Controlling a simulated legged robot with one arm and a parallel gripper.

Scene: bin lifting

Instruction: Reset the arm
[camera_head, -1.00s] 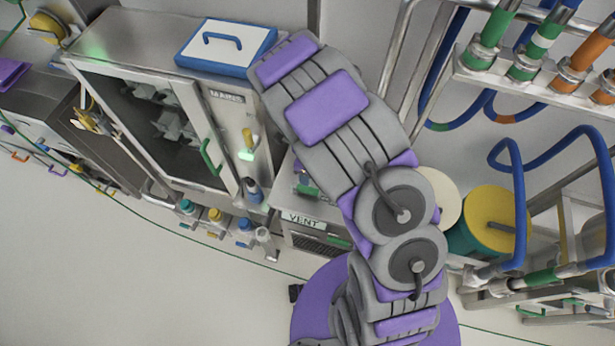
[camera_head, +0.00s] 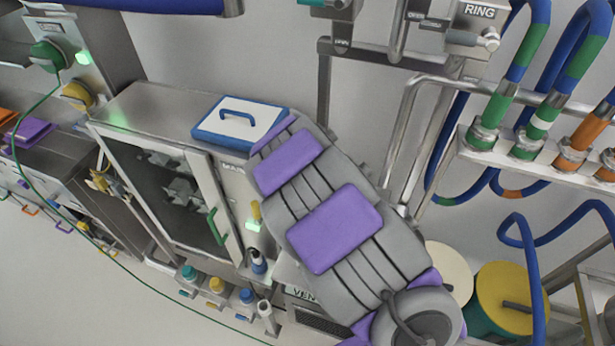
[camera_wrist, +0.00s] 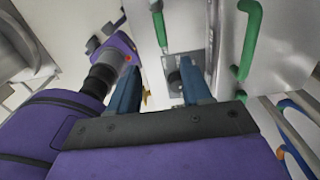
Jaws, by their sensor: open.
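My gripper (camera_wrist: 160,85) shows in the wrist view as two blue-grey fingers on a dark bar. The fingers stand apart with nothing between them. Beyond them is a pale metal surface with green handles (camera_wrist: 248,45). In the head view my grey and purple arm crosses the middle of the picture and runs out at the bottom edge. My gripper is not in that view.
A steel cabinet (camera_head: 215,190) with a dark window stands left of my arm, with a white and blue lidded box (camera_head: 238,122) on top. A rack with blue hoses (camera_head: 500,150) and a yellow-topped drum (camera_head: 512,285) stand at the right. Pale floor lies at lower left.

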